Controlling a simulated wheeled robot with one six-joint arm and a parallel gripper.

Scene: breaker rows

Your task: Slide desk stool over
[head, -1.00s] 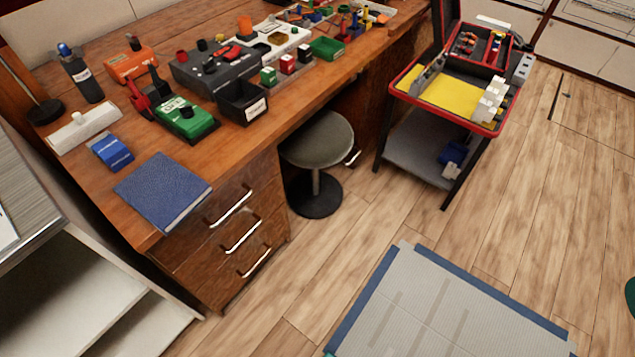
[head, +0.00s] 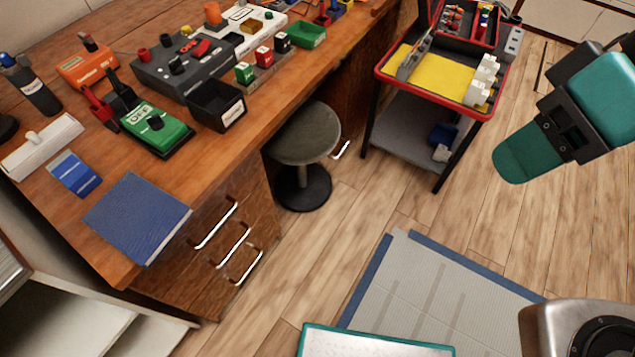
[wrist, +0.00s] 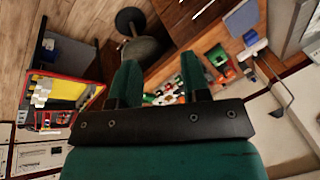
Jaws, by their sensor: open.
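The desk stool (head: 306,134) has a round grey seat on a short post with a dark round base (head: 303,190). It stands upright on the floor, partly under the wooden desk, between the drawers and the red-edged cart. It also shows in the wrist view (wrist: 142,50), beyond the left fingertip. My gripper (head: 510,165) has teal fingers and is at the right of the head view, well apart from the stool. In the wrist view the two fingers (wrist: 160,78) are spread with nothing held between them.
The wooden desk (head: 150,215) carries a blue book (head: 138,217), boxes and breaker parts. The red-edged cart (head: 400,85) stands right of the stool. A grey mat with blue edges (head: 425,290) lies in front. Open wooden floor (head: 345,220) lies between stool and mat.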

